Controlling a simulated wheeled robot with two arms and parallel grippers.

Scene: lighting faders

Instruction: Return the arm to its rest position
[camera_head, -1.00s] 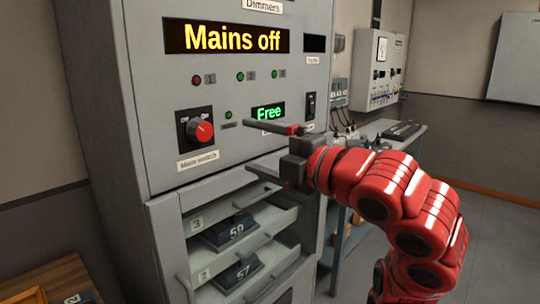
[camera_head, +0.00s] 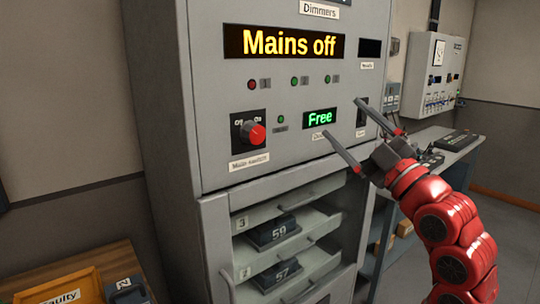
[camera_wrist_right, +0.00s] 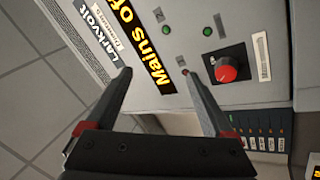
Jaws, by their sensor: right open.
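My right gripper (camera_head: 358,135) is open and empty in the head view, in front of the right side of the grey dimmer cabinet (camera_head: 215,130). Its two fingers are spread apart, near the green "Free" display (camera_head: 320,119). My red right arm (camera_head: 445,215) comes in from the lower right. My left gripper is not in view.
The cabinet has a red main switch knob (camera_head: 251,132) and a "Mains off" display (camera_head: 284,43). Below are shelves with modules 59 (camera_head: 272,232) and 57 (camera_head: 276,275). An orange tray (camera_head: 60,290) is at lower left. A side bench (camera_head: 455,150) stands at right.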

